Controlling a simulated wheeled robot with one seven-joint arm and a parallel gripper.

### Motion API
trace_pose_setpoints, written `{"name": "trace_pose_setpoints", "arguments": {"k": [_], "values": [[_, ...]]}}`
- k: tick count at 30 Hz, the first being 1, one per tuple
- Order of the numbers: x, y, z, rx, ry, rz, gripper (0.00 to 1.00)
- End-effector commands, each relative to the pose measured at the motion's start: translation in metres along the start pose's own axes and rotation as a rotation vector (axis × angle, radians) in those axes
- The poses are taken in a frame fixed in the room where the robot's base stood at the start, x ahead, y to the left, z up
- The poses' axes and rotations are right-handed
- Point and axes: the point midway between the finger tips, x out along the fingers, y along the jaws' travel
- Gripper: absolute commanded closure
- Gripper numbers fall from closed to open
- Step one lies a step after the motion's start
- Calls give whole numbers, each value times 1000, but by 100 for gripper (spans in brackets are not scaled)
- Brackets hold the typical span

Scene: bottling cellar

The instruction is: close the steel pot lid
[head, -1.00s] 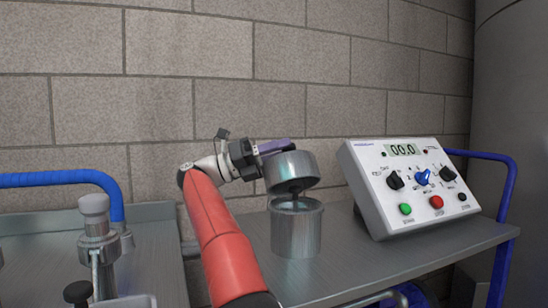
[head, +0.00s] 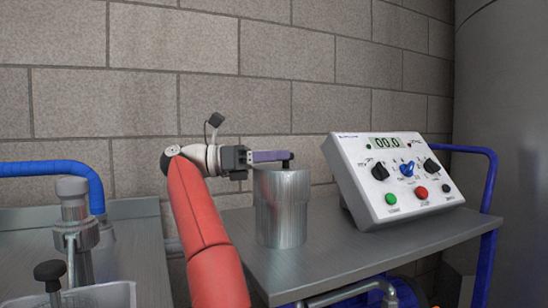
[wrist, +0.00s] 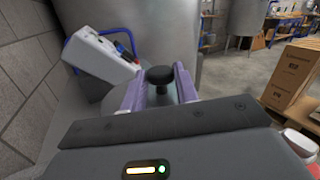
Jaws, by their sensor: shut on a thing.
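The steel pot (head: 281,225) stands upright on the grey metal cart top. Its deep steel lid (head: 283,185) sits level over the pot's mouth, and I see no gap between them in the head view. The lid's black knob (head: 288,160) points up; it also shows in the wrist view (wrist: 159,75). My gripper (head: 284,156) reaches in from the left, just above the lid, with its purple fingers shut on the knob. In the wrist view the fingers of my gripper (wrist: 158,88) lie on either side of the knob. The inside of the pot is hidden.
A white control box (head: 395,185) with knobs and buttons stands right of the pot on the cart top (head: 330,248). A blue cart handle (head: 488,190) rises at the right. A brick wall (head: 270,80) is behind. A steel fitting (head: 75,215) and blue hose (head: 50,170) are at the left.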

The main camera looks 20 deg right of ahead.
Motion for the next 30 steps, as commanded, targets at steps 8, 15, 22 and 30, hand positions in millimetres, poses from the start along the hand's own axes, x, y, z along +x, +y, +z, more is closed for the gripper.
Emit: {"name": "trace_pose_setpoints", "arguments": {"k": [8, 15, 22, 30], "values": [[0, -1, -3, 6, 12, -3, 100], [0, -1, -3, 5, 12, -4, 57], [0, -1, -2, 5, 9, -3, 49], [0, -1, -2, 5, 7, -2, 49]]}}
